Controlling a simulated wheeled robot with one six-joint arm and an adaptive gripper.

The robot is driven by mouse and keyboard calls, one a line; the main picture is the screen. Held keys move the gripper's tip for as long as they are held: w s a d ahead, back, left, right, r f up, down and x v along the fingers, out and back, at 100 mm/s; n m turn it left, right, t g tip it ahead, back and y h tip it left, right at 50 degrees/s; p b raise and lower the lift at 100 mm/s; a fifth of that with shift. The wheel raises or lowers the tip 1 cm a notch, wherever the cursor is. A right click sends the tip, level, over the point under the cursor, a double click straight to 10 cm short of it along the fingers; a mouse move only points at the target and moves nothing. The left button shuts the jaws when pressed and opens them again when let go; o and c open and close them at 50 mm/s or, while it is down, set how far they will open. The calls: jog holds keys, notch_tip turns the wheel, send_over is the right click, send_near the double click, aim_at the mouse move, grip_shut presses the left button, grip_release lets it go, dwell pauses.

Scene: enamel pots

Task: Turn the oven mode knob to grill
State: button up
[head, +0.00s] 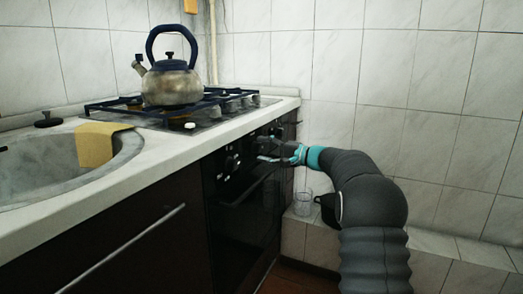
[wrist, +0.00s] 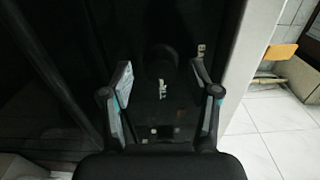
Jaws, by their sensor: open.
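The black oven (head: 240,205) is built in under the counter, with dark round knobs on its upper panel. One round black knob (wrist: 160,62) shows in the wrist view, ahead of and between my two spread fingers. My gripper (wrist: 161,72) is open, with a clear gap on each side of the knob. In the head view my gripper (head: 266,150) is at the oven's control panel, towards its right end. It partly hides the panel there. I cannot tell which setting the knob points to.
A kettle (head: 172,82) stands on the gas hob (head: 205,112) above the oven. A sink (head: 55,165) with a yellow cloth (head: 95,143) is at left. A glass (head: 303,204) stands on the tiled ledge (head: 325,228) right of the oven, close below my arm.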

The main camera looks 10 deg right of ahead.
jog(key=v, duration=1.1)
